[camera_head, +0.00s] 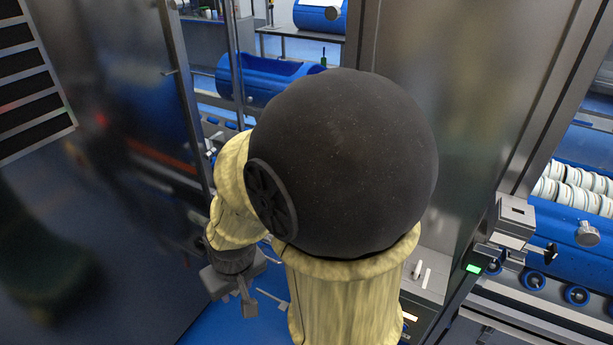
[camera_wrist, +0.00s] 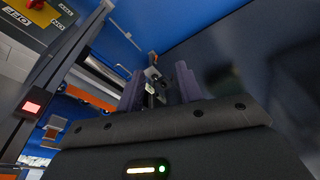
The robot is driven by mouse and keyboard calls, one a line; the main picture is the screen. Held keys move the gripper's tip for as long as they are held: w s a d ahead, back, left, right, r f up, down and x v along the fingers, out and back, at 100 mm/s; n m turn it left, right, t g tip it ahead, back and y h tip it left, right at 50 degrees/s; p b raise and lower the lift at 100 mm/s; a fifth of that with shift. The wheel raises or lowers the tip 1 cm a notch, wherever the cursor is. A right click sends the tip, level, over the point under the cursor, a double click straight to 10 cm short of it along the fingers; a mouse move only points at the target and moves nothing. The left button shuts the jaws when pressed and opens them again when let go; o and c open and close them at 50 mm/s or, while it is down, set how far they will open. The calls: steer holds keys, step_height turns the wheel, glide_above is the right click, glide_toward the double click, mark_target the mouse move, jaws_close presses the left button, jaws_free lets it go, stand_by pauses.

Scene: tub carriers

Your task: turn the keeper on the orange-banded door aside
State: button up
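My gripper (camera_head: 248,298) hangs low at the left of my arm in the head view, beside a dark glossy panel (camera_head: 110,150). In the wrist view its two purple-grey fingers (camera_wrist: 160,88) stand apart. A small dark metal piece (camera_wrist: 154,84) shows between or just beyond them; it may be the keeper, and I cannot tell whether a finger touches it. An orange band (camera_wrist: 90,97) shows left of the fingers in the wrist view, partly hidden by the gripper. In the head view my arm hides much of the middle, and I cannot make out the orange-banded door's keeper there.
A latch box (camera_head: 515,218) with a green light stands on the right post. Blue tubs (camera_head: 570,240) with white rolls lie behind it. In the wrist view a red light (camera_wrist: 32,107) and a yellow switch panel (camera_wrist: 38,12) are at the left. Metal posts stand close around my arm.

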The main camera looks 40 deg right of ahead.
steer(key=shift+o, duration=1.3)
steer(key=shift+s, duration=0.25)
steer(key=o, duration=1.1)
steer(key=w+f+m+t+b, duration=0.1)
steer(key=w+f+m+t, duration=0.1)
steer(key=w, duration=0.3)
steer(key=shift+w+d+f+m+b, duration=0.3)
steer(key=shift+w+f+b, duration=0.1)
steer(key=shift+f, duration=0.15)
steer(key=w+d+f+m+t+h+b, duration=0.25)
steer(key=w+d+m+h, duration=0.2)
steer(key=w, duration=0.25)
steer(key=d+r+m+h+b, duration=0.1)
steer(key=d+r+m+h, duration=0.1)
steer(key=d+h, duration=0.4)
steer(key=d+r+m+h+b, duration=0.2)
steer(key=d+r+m+h, duration=0.1)
steer(key=d+h, duration=0.3)
steer(key=shift+s+m, duration=0.4)
steer(key=shift+m, duration=0.35)
steer(key=shift+d+r, duration=0.1)
steer(key=shift+d, duration=0.05)
